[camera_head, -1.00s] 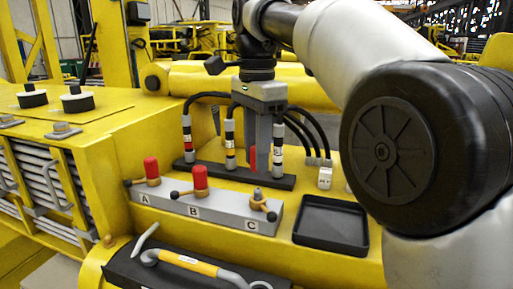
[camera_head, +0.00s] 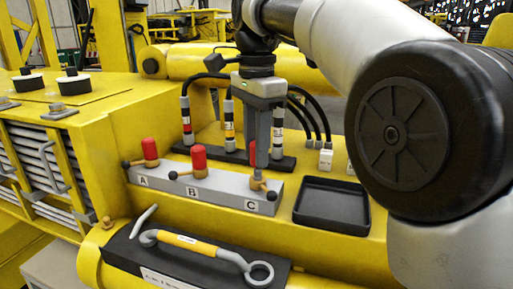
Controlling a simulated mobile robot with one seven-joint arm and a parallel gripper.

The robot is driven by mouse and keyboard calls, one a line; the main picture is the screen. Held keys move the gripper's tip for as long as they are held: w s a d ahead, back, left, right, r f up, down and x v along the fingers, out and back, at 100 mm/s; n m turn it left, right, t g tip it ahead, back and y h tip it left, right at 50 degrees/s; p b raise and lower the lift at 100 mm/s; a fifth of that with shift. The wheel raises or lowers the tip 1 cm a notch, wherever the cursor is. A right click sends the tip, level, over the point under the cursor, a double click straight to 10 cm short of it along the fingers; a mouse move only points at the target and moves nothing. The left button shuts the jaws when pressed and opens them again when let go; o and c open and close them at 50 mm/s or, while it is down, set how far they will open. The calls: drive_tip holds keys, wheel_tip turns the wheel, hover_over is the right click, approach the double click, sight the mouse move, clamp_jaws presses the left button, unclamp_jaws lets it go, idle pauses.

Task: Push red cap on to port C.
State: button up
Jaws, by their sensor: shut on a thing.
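The grey port block (camera_head: 215,191) carries ports labelled A, B and C. Red caps stand upright on port A (camera_head: 150,149) and port B (camera_head: 199,160). Port C (camera_head: 258,183), at the right end, shows a brass fitting with a black-knobbed lever. My gripper (camera_head: 259,160) points down, shut on a third red cap (camera_head: 252,152), directly above port C in the picture. A finger hides much of this cap. The cap's lower end appears close to the port's top; I cannot tell whether they touch.
Behind the block stand several banded hose connectors (camera_head: 229,125) on a dark strip. An empty black tray (camera_head: 333,203) lies to the right, with small white blocks (camera_head: 325,160) behind it. A yellow-handled tool (camera_head: 190,241) lies on the dark box in front.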

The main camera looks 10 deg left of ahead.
drive_tip(key=shift+f+b, duration=0.9)
drive_tip(key=shift+f, duration=0.7)
idle(0.8)
drive_tip(key=o, duration=1.1)
